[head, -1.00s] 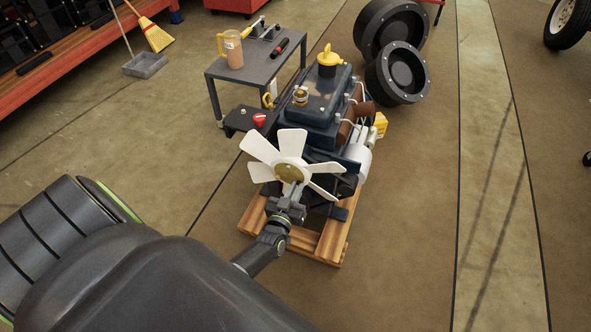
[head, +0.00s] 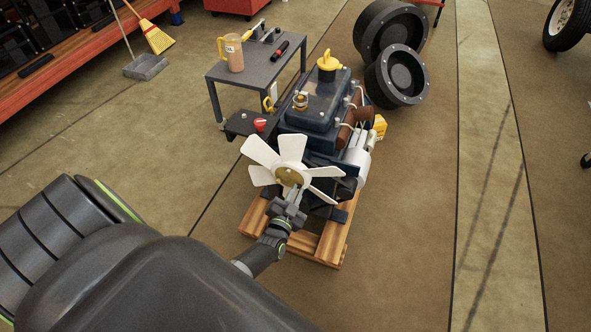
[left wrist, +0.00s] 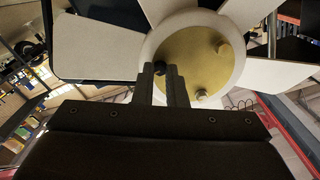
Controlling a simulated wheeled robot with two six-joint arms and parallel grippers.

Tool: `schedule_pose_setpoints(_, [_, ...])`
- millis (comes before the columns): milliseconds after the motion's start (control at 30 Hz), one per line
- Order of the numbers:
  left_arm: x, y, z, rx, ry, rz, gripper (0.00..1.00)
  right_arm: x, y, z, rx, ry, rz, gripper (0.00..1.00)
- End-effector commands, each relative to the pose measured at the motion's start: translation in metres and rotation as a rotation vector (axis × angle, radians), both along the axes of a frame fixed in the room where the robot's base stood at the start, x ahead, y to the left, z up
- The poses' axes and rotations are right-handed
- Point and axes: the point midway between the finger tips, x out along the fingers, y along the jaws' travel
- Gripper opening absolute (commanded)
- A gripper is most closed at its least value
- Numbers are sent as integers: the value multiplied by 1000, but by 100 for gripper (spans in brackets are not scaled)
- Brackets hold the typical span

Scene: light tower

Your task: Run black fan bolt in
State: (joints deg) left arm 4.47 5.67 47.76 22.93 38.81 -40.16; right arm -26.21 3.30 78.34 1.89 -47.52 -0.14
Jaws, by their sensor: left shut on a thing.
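The white fan (head: 293,175) with its brass-coloured hub is mounted on the front of the dark blue engine (head: 312,108). My left gripper (head: 291,194) is at the lower part of the hub. In the left wrist view, my left gripper (left wrist: 163,76) is shut on the small black bolt (left wrist: 160,67) at the edge of the brass hub (left wrist: 188,70). The fingers hide most of the bolt, so I cannot tell how deep it sits. My right gripper is out of view.
The engine stands on a wooden pallet (head: 328,243). A grey cart (head: 233,79) with a jug (head: 234,54) stands behind it on the left. Black wheel-like drums (head: 402,76) lie behind on the right.

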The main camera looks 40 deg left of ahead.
Motion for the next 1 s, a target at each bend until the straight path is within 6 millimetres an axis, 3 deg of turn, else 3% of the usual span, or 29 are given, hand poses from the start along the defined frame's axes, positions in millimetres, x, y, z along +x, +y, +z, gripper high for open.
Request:
schedule_pose_setpoints(400, [-5, -1, -6, 3, 14, 0, 0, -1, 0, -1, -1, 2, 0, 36])
schedule_pose_setpoints(433, [-5, -1, -6, 3, 14, 0, 14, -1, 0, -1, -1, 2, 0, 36])
schedule_pose_setpoints(600, [-3, -1, -3, 3, 10, 0, 34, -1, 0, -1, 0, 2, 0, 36])
schedule_pose_setpoints(867, [-2, 0, -1, 4, 5, 0, 34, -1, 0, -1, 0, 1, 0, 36])
schedule_pose_setpoints(1000, [-11, -3, -1, 4, 6, 0, 34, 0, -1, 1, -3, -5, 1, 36])
